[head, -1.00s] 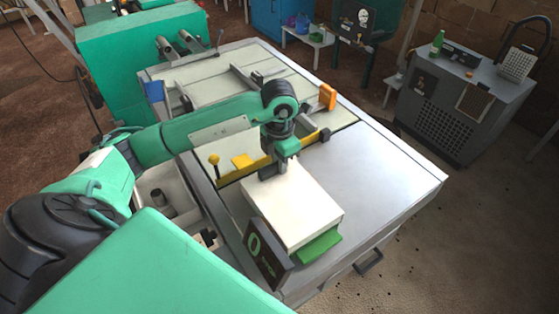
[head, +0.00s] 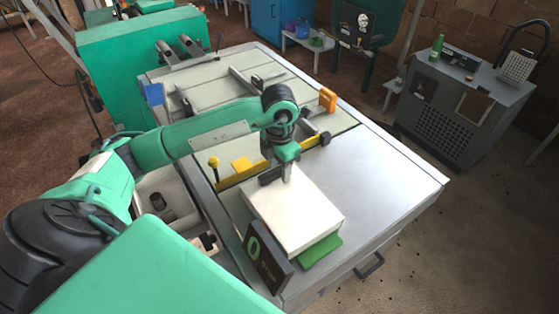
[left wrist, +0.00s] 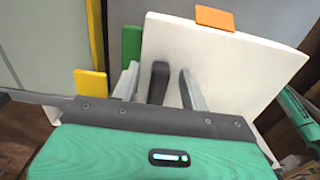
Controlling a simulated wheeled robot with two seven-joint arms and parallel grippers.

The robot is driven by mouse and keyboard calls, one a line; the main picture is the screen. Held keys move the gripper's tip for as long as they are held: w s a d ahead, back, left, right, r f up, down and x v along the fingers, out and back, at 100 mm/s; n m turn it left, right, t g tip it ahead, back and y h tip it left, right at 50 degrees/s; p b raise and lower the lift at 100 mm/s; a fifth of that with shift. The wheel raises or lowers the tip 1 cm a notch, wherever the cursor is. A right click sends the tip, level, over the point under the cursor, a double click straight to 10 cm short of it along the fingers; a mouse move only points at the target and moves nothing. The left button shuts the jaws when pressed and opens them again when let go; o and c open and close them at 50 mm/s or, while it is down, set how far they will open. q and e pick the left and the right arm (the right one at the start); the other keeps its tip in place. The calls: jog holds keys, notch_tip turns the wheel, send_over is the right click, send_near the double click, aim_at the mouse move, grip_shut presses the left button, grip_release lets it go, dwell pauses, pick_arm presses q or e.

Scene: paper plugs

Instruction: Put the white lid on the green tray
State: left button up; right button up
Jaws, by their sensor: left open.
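The white lid (head: 293,213) is a flat box-like slab near the front of the grey work table. It lies over the green tray (head: 320,252), which sticks out past its front right edge, so the two do not line up. The rest of the tray is hidden under the lid. My left gripper (head: 279,175) is open at the lid's far edge, pointing down. In the left wrist view, its fingers (left wrist: 158,84) show in front of the lid (left wrist: 225,65); I cannot tell whether they touch it. My right gripper is not in view.
A dark sign (head: 266,258) with a green ring stands close to the lid's near left side. A yellow bar (head: 243,174) and an orange block (head: 327,98) lie beyond it. The table's right part (head: 385,180) is clear.

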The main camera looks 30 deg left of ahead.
pick_arm(q)
notch_tip(320, 180, up, 14)
jog(key=b, duration=0.1)
jog(key=shift+f+b, duration=0.15)
jog(key=shift+b, duration=0.25)
